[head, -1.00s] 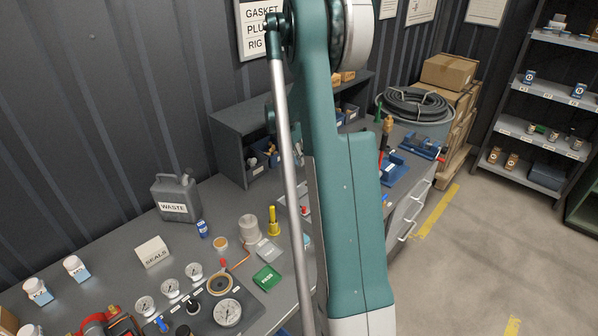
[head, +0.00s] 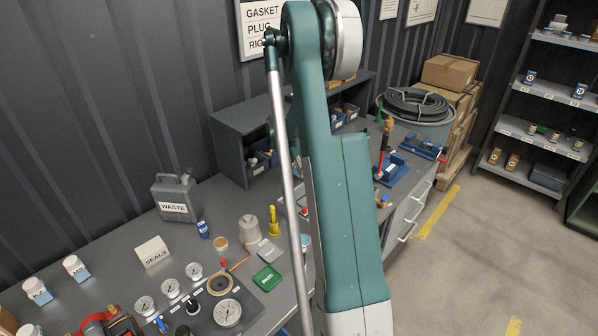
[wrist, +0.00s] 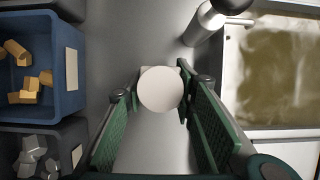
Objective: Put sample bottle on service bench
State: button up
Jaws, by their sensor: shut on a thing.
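In the wrist view, the sample bottle is seen from above as a round white top (wrist: 161,90) between the green-padded fingers of my gripper (wrist: 158,98). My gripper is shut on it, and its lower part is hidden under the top. A grey surface (wrist: 150,152) shows below it; I cannot tell whether the bottle touches it. In the head view my arm hides the gripper and bottle. The grey service bench (head: 112,262) runs along the wall there.
In the wrist view, a blue bin (wrist: 68,103) with brass pieces and a dark bin with grey pieces are at left. A white bottle (wrist: 203,25) and a tray (wrist: 229,75) of murky liquid are at right. The waste can (head: 176,192) stands on the bench.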

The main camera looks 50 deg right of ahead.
jog(key=shift+f, duration=0.8)
jog(key=shift+f, duration=0.1)
jog(key=o, duration=0.9)
jog(key=shift+p+v, duration=0.35)
jog(key=shift+v, duration=5.75)
jog(key=shift+d, duration=0.15)
